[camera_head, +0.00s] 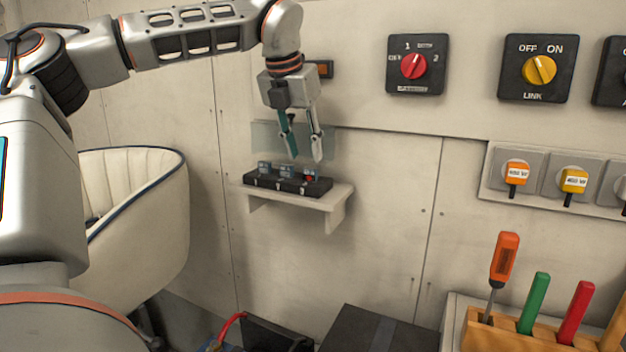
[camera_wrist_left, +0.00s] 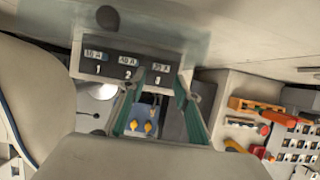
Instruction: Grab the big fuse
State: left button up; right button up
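A black fuse block (camera_head: 262,183) sits on a small pale wall shelf (camera_head: 336,196) in the head view. Several small grey-blue fuses (camera_head: 287,171) stand along it, with a red spot at the right end; I cannot tell which is the big one. My right gripper is not in view.
A clear panel (camera_head: 262,138) is on the wall behind the block. A cream seat (camera_head: 150,200) stands left of the shelf. Red (camera_head: 413,66) and yellow (camera_head: 539,69) rotary switches are on the wall to the right. A wooden rack (camera_head: 500,330) holds tools at lower right.

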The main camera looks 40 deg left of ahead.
aim_at(309, 171)
pick_arm(q)
jog(key=x, duration=0.5)
jog(key=shift+f, duration=0.25)
jog(key=c, duration=0.6)
jog(key=shift+r, duration=0.15)
